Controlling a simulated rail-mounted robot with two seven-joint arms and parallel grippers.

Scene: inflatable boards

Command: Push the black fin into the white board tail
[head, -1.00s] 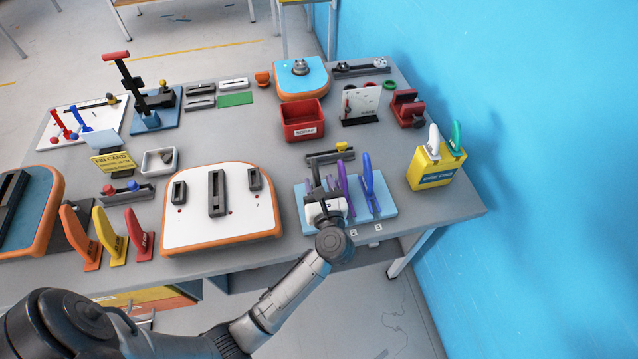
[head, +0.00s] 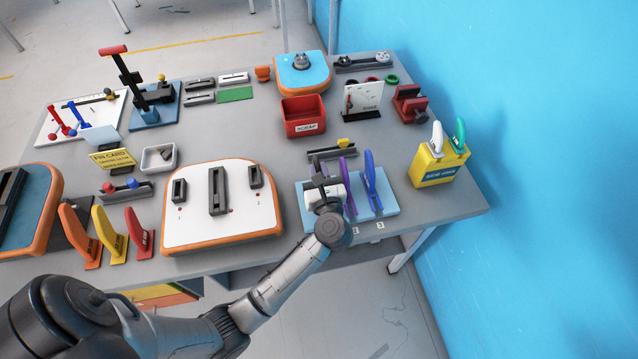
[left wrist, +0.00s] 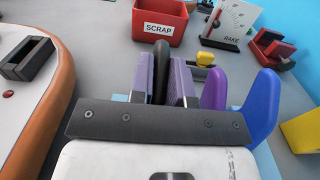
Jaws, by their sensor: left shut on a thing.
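The white board tail (head: 196,219) lies on the near middle of the table, with an orange rim, a long black box in the middle and a smaller one on each side. My left gripper (head: 320,180) is over the light blue rack (head: 391,205), right of the board. Its fingers (left wrist: 163,80) are shut on the black fin (left wrist: 160,62), which stands upright between the purple-grey pads in the left wrist view. I cannot tell whether the fin's foot is clear of the rack. My right gripper is not in view.
A purple fin (head: 347,181) and a blue fin (head: 371,182) stand in the rack right beside my left gripper. A yellow holder (head: 436,170) is further right. A red scrap bin (head: 303,118) is behind. Red, yellow and orange fins stand left of the board.

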